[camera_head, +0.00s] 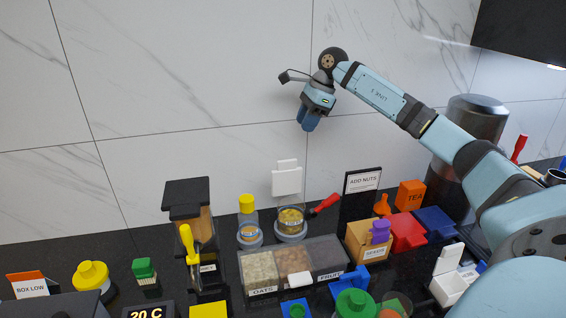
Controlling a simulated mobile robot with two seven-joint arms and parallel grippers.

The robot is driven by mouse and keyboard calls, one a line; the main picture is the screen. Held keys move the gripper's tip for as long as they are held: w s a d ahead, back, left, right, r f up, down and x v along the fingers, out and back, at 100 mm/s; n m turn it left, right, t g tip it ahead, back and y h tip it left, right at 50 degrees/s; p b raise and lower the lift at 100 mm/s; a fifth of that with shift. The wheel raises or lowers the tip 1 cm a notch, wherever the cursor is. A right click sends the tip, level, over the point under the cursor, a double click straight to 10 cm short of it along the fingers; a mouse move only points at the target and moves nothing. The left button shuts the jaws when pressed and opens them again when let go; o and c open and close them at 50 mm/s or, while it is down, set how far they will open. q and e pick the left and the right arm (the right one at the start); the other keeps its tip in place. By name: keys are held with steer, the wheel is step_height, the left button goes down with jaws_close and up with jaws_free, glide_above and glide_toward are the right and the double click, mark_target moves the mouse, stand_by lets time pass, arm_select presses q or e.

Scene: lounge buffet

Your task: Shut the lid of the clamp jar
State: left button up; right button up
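A round clear jar (290,221) with yellow contents sits in a grey ring base on the black counter, near the wall. It may be the clamp jar, but no clamp can be made out. A white upright panel (287,182) stands just behind it; I cannot tell if this is its raised lid. A red handle (326,203) is beside the jar on the right. My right gripper (308,125) hangs high above the jar, in front of the wall, fingers down and touching nothing. Its fingers overlap in this view. My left gripper is out of view.
A bin tray (262,291) labelled OATS and FRUIT stands in front of the jar. A yellow-capped bottle (247,204) is to its left, an ADD NUTS sign (362,182) to its right. A white box (450,289) with its lid raised stands front right.

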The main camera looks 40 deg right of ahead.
mark_target(288, 160)
steer(key=p+x, duration=0.1)
steer(key=x, duration=1.2)
steer(key=shift+a+f+p, duration=0.15)
steer(key=shift+a+p, duration=0.1)
steer(key=shift+p, duration=0.05)
jaws_close()
